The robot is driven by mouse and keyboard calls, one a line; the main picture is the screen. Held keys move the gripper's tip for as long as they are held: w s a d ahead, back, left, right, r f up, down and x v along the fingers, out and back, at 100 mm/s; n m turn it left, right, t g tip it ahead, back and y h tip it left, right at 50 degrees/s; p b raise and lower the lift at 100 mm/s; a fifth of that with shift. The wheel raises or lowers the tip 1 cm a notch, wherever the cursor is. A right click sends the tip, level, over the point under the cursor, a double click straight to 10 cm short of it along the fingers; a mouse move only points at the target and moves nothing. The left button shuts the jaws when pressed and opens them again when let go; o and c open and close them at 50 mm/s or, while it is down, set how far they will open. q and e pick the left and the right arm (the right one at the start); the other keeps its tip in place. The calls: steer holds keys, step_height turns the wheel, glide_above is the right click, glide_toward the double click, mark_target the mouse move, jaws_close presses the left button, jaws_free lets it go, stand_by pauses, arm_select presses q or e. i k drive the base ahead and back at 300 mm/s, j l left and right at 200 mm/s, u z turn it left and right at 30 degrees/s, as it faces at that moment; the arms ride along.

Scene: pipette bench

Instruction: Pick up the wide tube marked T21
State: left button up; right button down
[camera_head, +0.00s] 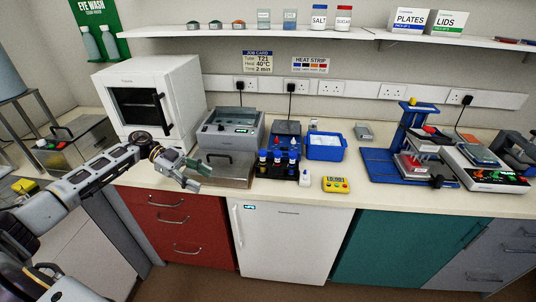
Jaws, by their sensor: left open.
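A black rack (284,179) stands on the bench near the middle. My left gripper (203,177) is open and empty. It is to the left of the rack, over the front left of the bench, clearly apart from the tubes. My right gripper is not in view.
A blue tray (326,149), a yellow timer (336,184) and a small white bottle (305,177) are near the rack. A blue stand (408,150) is farther right.

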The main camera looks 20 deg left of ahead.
mark_target(262, 152)
steer(key=i, duration=0.85)
